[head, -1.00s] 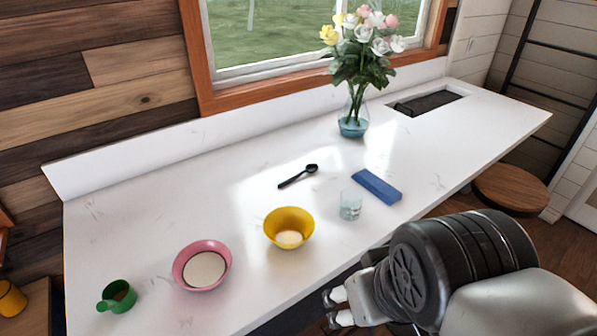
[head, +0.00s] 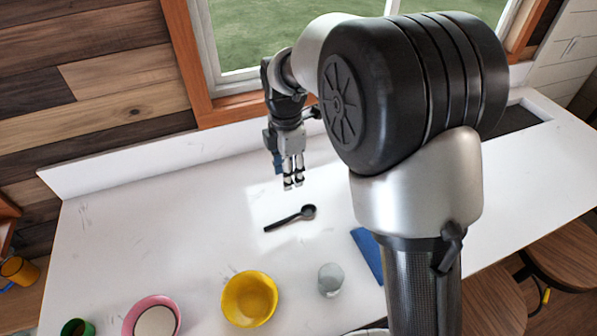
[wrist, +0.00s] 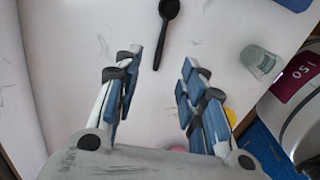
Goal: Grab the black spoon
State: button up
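The black spoon (head: 290,218) lies flat on the white counter (head: 200,215), its bowl to the right and its handle toward the lower left. In the wrist view the spoon (wrist: 164,30) shows at the top, beyond the fingertips, with its handle end roughly in line with the gap between them. My gripper (head: 293,187) is above the counter, on the window side of the spoon and apart from it. In the wrist view my gripper (wrist: 160,75) has its two blue-padded fingers spread with nothing between them.
A yellow bowl (head: 249,299), a pink bowl (head: 136,318) and a green cup (head: 76,328) stand along the front. The counter around the spoon is clear.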

jog(key=b, duration=0.2)
send_over(288, 218)
jog(key=f, duration=1.2)
jog(key=shift+w+d+f, duration=0.1)
jog(key=shift+w+f, duration=0.05)
jog(key=shift+w, duration=0.05)
jog(key=shift+s+f, duration=0.15)
jog(key=shift+f, duration=1.2)
jog(key=shift+s+f, duration=0.1)
jog(key=shift+f, duration=1.2)
jog(key=shift+c, duration=0.3)
grip_shut()
jog(key=shift+r, duration=0.1)
